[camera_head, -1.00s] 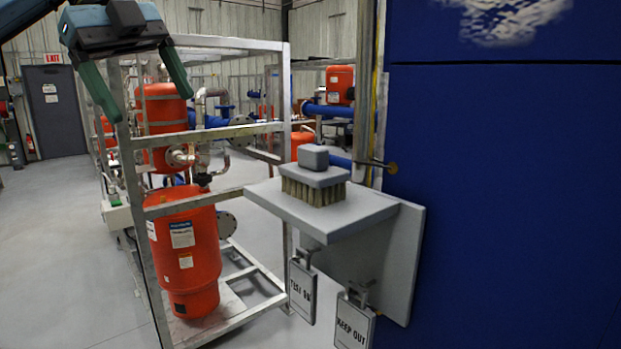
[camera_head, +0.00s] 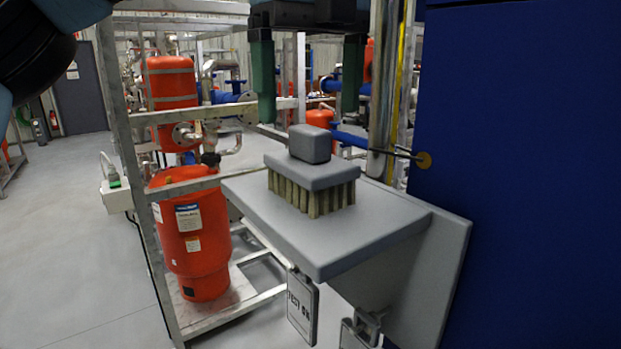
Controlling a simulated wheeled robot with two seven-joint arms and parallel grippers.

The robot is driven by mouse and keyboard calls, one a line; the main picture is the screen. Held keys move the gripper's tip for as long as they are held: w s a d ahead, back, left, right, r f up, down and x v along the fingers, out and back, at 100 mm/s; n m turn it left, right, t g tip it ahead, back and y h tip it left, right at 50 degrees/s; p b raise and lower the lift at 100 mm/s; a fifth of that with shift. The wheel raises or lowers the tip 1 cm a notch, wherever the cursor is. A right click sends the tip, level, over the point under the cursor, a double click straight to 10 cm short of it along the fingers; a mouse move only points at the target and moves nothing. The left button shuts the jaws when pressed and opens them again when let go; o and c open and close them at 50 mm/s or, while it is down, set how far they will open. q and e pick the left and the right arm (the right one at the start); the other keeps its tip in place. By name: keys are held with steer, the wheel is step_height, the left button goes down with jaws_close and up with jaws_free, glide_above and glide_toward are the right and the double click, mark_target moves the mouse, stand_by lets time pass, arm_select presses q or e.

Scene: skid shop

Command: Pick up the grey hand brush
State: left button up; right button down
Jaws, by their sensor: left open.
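The grey hand brush (camera_head: 312,177) stands bristles down on a small grey shelf (camera_head: 345,236). It has a block-shaped grip on top of a flat grey plate, with pale bristles below. My left gripper (camera_head: 306,112) is at the top middle of the head view, open and empty, with its two green fingers pointing down. The fingertips appear above the brush in the picture, one to each side of its grip. They do not touch it, and how far behind or in front they are is hard to tell. My right gripper is not in view.
A blue panel (camera_head: 530,180) fills the right side beside the shelf. A hook (camera_head: 423,160) sticks out near its edge. Hanging signs (camera_head: 302,305) are below the shelf. A metal frame (camera_head: 140,200) with red tanks (camera_head: 197,235) stands behind left. The floor at left is clear.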

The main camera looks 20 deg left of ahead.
mark_target(311, 128)
arm_select(q)
steer(key=f, duration=0.1)
steer(key=w+f, duration=0.1)
steer(key=shift+a+f, duration=0.1)
steer(key=shift+f, duration=0.2)
steer(key=shift+s+f, duration=0.35)
steer(key=shift+f, duration=0.35)
steer(key=f+p, duration=0.1)
steer(key=f, duration=0.2)
steer(key=shift+a+f, duration=0.15)
steer(key=shift+a, duration=0.05)
steer(key=shift+f, duration=0.3)
steer(key=shift+d, duration=0.1)
steer(key=c, duration=1.1)
step_height(311, 128, up, 10)
steer(key=shift+f, duration=0.1)
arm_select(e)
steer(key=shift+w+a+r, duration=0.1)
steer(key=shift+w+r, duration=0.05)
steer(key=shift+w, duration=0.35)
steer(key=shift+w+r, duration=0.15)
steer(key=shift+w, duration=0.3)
